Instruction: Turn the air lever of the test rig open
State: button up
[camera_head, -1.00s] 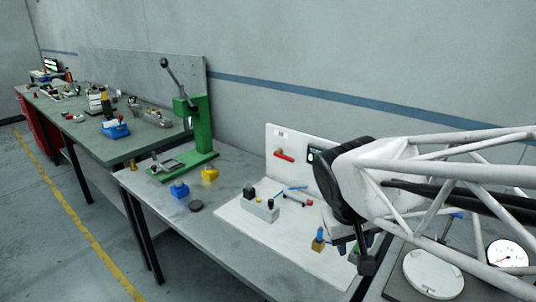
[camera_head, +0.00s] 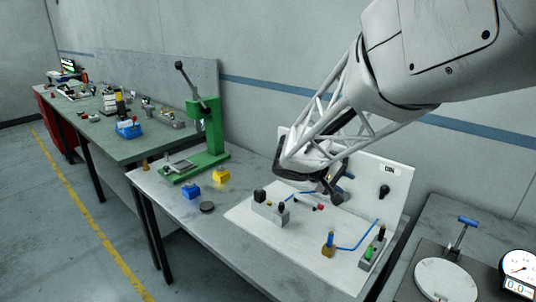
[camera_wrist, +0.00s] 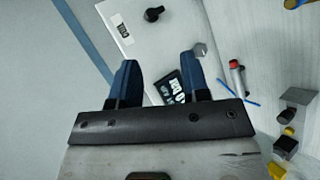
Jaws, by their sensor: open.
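The test rig has a white base plate (camera_head: 300,238) and an upright white back panel (camera_head: 366,190). A black knob (camera_head: 384,191) is on the panel's right part; it also shows at the top of the wrist view (camera_wrist: 153,14). My gripper (camera_head: 333,190) is in front of the panel, above the base plate. In the wrist view its blue fingers (camera_wrist: 159,62) are apart, with nothing held between them. A dark display (camera_wrist: 175,90) on the panel shows partly between and beyond the fingers.
On the base plate stand a grey block (camera_head: 266,211), a small brass-coloured block (camera_head: 328,250) with a blue top and a valve block (camera_head: 373,250). A green press (camera_head: 207,140) stands left, with blue (camera_head: 191,192) and yellow (camera_head: 221,175) blocks nearby. A gauge (camera_head: 518,268) is at right.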

jog(key=w+a+f+n+t, duration=0.2)
jog(key=w+a+f+t, duration=0.1)
jog(key=w, duration=0.5)
jog(key=w+a+f+n+t+h, duration=0.1)
jog(key=w+a+f+n+t, duration=0.1)
jog(key=w, duration=0.7)
jog(key=w+a+f+n+t, duration=0.2)
jog(key=w+a+f+t, duration=0.2)
jog(key=w, duration=0.4)
jog(key=a+f, duration=0.1)
jog(key=a, duration=0.1)
jog(key=shift+w+a+f+t+h, duration=0.3)
jog(key=shift+a+t+h, duration=0.1)
jog(key=shift+x, duration=3.9)
grip_shut()
